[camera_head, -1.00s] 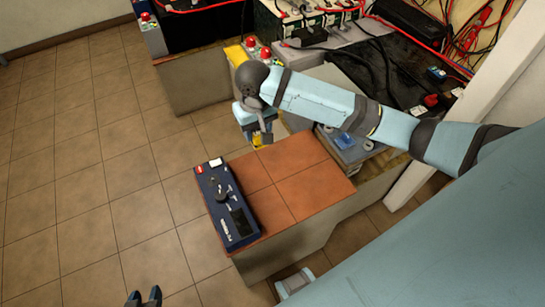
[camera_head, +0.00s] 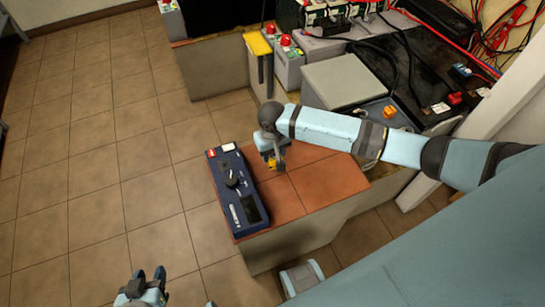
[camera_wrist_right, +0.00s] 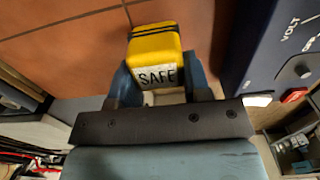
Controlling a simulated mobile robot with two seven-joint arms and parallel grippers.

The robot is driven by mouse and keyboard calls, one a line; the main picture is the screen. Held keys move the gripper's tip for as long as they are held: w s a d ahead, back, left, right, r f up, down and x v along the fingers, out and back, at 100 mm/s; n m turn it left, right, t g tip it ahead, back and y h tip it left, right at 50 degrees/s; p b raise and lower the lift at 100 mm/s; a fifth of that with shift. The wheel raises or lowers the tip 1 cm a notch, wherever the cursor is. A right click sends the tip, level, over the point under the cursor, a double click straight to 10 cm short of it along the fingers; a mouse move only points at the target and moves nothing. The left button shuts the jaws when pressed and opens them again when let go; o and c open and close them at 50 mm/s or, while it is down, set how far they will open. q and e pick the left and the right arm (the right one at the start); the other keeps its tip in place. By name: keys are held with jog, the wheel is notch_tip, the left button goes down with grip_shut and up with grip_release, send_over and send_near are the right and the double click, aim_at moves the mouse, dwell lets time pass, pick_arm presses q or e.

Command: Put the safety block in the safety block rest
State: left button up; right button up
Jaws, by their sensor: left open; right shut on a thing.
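The safety block is yellow with dark bands and a white label reading "SAFE"; it fills the top middle of the right wrist view (camera_wrist_right: 155,45). My right gripper (camera_head: 275,165) is shut on it, with a finger on each side. My left gripper (camera_head: 148,283) is open and empty above the floor at the bottom. I cannot identify the safety block rest in these views.
The blue meter (camera_head: 238,190) lies along the left edge of the tiled bench top (camera_head: 325,178). A yellow-topped post (camera_head: 258,45), grey boxes (camera_head: 345,82) and batteries with cables stand behind. My right arm crosses above the bench. The tiled floor (camera_head: 100,170) at left is clear.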

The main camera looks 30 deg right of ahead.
jog(key=shift+f, duration=1.3)
jog(key=shift+f, duration=0.1)
jog(key=o, duration=0.9)
jog(key=shift+o, duration=0.2)
